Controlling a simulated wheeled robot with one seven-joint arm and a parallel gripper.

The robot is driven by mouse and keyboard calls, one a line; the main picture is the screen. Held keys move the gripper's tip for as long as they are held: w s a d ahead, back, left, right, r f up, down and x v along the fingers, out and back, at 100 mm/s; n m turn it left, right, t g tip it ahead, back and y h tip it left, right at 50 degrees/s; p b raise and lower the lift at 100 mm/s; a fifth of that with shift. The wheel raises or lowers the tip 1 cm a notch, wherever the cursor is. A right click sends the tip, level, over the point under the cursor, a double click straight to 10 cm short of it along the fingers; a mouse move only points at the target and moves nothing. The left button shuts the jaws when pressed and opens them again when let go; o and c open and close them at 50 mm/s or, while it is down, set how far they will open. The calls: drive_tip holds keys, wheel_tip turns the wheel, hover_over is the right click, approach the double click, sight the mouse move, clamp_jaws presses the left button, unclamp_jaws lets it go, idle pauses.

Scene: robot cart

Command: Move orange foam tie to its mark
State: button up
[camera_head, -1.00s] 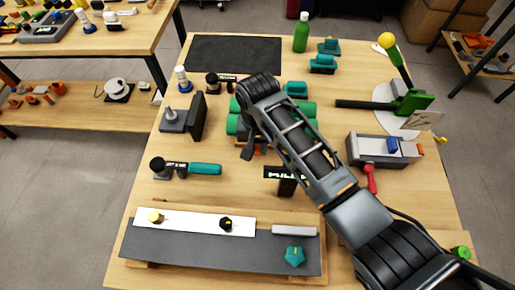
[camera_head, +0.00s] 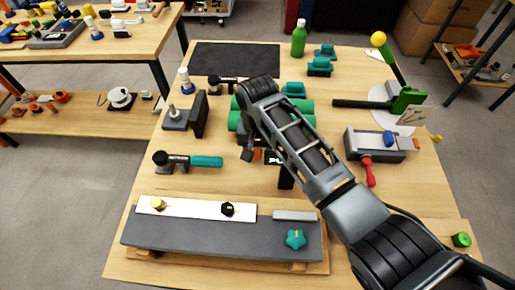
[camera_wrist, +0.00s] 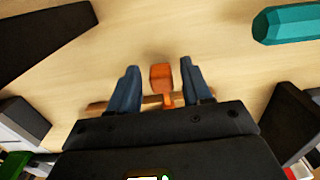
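The orange foam tie (camera_wrist: 161,78) shows in the wrist view as a small orange piece between my two fingers. A thin wooden strip runs crosswise behind it. My gripper (camera_wrist: 160,78) is open, with a narrow gap visible on each side of the orange piece. In the head view a bit of orange (camera_head: 257,155) shows beside my gripper (camera_head: 248,154), low over the table's middle. My arm hides much of this spot. A black label (camera_head: 274,159) with white letters, too small to read, is partly hidden there; I cannot tell which mark is the tie's.
Green cylinders (camera_head: 306,108) lie behind my gripper. A teal-handled tool (camera_head: 206,162) lies to the left, and a grey bookend-like block (camera_head: 198,115) stands beyond it. A grey board (camera_head: 180,233) fills the front. A grey box (camera_head: 375,148) stands at the right.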

sight(257, 150)
drive_tip(key=shift+w+r, duration=0.1)
drive_tip(key=shift+r, duration=0.1)
drive_tip(key=shift+r, duration=0.3)
wheel_tip(257, 150, up, 7)
drive_tip(key=shift+a, duration=0.1)
idle(1.5)
